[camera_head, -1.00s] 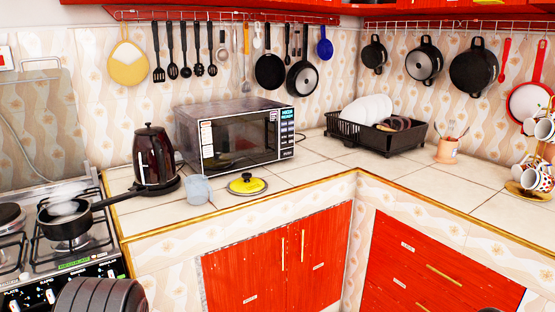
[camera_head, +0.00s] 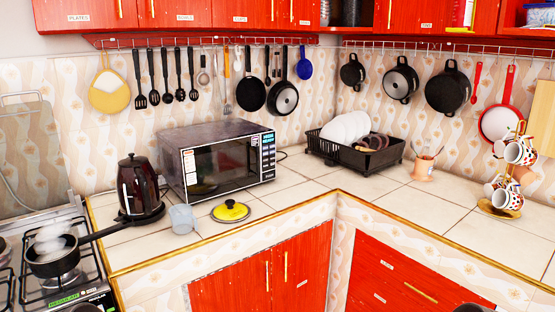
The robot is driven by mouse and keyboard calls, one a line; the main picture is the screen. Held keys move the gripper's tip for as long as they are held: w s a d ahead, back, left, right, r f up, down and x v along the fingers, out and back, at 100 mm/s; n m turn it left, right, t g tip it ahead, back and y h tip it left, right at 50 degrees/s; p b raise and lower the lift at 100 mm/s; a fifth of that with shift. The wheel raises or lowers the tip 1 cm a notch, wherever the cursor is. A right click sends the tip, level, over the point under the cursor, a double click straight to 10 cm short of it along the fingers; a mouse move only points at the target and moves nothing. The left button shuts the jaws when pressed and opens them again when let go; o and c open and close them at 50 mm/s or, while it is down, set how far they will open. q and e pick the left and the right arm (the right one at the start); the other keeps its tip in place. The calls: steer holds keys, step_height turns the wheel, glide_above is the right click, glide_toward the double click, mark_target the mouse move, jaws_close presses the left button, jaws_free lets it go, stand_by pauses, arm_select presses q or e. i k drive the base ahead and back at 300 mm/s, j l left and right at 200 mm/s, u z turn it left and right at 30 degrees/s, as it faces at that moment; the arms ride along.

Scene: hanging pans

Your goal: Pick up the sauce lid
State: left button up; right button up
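The lid (camera_head: 231,211) is yellow with a dark rim and a black knob. It lies flat, knob up, on the tiled counter in front of the microwave, near the counter's front edge. A small black saucepan (camera_head: 53,256) sits on the stove at the left, with pale steam above it and its handle pointing right. Neither of my grippers shows. Only dark rounded parts, probably of my arms, peek in at the bottom edge, well away from the lid.
A light blue cup (camera_head: 182,219) stands just left of the lid. A dark kettle (camera_head: 139,188) and the microwave (camera_head: 218,160) stand behind. A black dish rack (camera_head: 355,155) and a mug tree (camera_head: 500,207) are farther right. The counter right of the lid is clear.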

mark_target(231, 210)
steer(key=i+l, duration=0.3)
steer(key=i, duration=0.15)
steer(key=i+l, duration=0.3)
steer(key=i, duration=0.15)
steer(key=i+l, duration=0.3)
steer(key=i, duration=0.15)
steer(key=i+l, duration=0.25)
steer(key=i, duration=0.2)
